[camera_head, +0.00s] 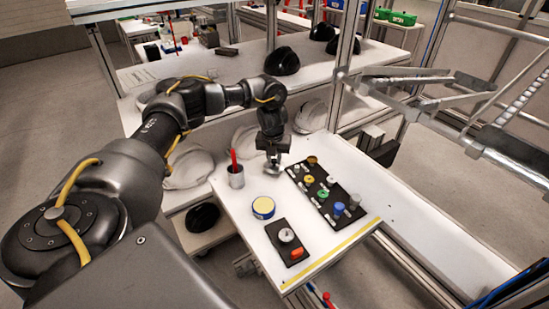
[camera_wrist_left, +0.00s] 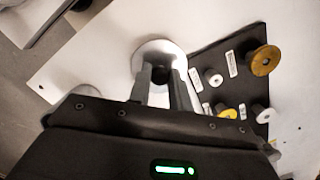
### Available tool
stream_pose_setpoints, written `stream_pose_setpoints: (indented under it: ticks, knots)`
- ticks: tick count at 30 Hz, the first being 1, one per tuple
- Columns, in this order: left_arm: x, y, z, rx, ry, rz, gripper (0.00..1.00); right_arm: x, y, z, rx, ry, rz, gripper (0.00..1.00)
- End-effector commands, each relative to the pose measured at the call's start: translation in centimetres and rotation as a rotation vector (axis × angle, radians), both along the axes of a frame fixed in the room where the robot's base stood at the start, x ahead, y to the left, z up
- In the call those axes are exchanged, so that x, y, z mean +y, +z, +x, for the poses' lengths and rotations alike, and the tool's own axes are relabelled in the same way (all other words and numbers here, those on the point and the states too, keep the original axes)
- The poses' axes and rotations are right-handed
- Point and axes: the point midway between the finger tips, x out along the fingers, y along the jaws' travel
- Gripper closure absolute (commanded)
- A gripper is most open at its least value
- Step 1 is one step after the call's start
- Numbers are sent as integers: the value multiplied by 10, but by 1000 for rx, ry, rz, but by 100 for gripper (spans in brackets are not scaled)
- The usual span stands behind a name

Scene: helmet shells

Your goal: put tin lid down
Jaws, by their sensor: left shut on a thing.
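My left gripper (camera_head: 273,160) points down over the far part of the white table. In the left wrist view its fingers (camera_wrist_left: 162,85) are shut on the dark knob of a round, pale tin lid (camera_wrist_left: 150,50). In the head view only a small part of the lid (camera_head: 272,171) shows below the fingers. I cannot tell whether the lid touches the table. A round yellow and blue tin (camera_head: 263,208) stands nearer on the table, apart from the gripper. My right gripper is not in view.
A black board with coloured knobs (camera_head: 326,192) lies right of the gripper, close to the lid. A metal cup with a red stick (camera_head: 236,177) stands to the left. A smaller black board (camera_head: 288,240) lies nearer. Some bare table lies between tin and gripper.

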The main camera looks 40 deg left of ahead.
Motion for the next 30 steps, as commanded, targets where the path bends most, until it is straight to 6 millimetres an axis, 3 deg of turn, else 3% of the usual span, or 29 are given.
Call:
stream_pose_setpoints:
  ticks: [11, 12, 17, 25, 30]
  knots:
    - [0, -11, 0, 1, -1, 1, 100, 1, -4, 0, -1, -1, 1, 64]
    - [0, -11, 0, 0, -1, 0, 77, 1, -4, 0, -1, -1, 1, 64]
    - [0, -11, 0, 0, -1, 0, 58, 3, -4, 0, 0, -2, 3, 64]
    - [0, -10, 0, 0, 0, 0, 58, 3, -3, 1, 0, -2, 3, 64]
    - [0, 7, 0, -2, 0, -1, 58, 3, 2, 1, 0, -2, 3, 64]
